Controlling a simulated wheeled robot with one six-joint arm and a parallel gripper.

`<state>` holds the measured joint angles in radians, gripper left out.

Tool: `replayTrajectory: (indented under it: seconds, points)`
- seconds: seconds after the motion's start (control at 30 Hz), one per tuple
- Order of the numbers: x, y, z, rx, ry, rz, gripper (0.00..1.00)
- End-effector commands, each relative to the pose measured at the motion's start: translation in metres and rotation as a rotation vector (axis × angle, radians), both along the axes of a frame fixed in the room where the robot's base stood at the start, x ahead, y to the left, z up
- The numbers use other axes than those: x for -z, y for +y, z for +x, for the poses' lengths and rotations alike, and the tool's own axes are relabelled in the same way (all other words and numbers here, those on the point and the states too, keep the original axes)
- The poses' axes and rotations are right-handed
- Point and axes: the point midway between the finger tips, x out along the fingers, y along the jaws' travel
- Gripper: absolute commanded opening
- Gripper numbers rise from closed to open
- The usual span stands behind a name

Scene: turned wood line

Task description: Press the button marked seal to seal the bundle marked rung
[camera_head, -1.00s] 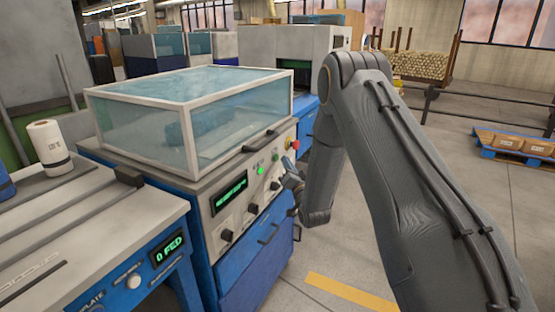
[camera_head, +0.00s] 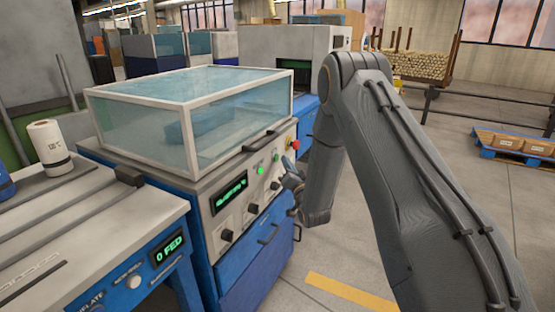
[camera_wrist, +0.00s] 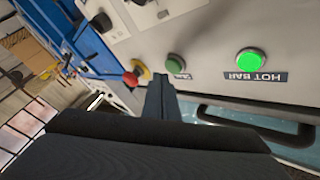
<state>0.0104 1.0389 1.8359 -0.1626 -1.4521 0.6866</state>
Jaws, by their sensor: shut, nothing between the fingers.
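The sealing machine's panel carries a dark green button (camera_wrist: 175,62) with a small label beside it, partly hidden, that seems to read SEAL. It also shows in the head view (camera_head: 276,158). My gripper (camera_wrist: 161,82) is shut and empty, its tips in front of the panel between that button and the red knob. I cannot tell whether the tips touch the panel. In the head view my gripper (camera_head: 292,180) is partly hidden by my arm. A bluish shape (camera_head: 180,130) lies under the clear hood; no rung mark is readable.
A lit green button (camera_wrist: 251,61) is labelled HOT BAR. A red stop knob (camera_wrist: 131,79) on yellow sits close to my gripper. A black handle (camera_wrist: 255,122) and a black knob (camera_wrist: 103,22) stick out from the machine. A feeder display (camera_head: 169,247) reads 0 FED.

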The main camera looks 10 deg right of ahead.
Motion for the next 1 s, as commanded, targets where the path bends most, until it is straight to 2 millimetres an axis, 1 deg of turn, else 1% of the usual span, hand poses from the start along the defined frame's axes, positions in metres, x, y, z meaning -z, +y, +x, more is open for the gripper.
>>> replayTrajectory:
  seconds: [0.37, 1.0]
  points:
    - [0.0001, 0.0068, 0.0055, 0.0, 0.0, 0.0, 0.0]
    - [-0.0001, 0.0092, 0.0072, 0.0, 0.0, 0.0, 0.0]
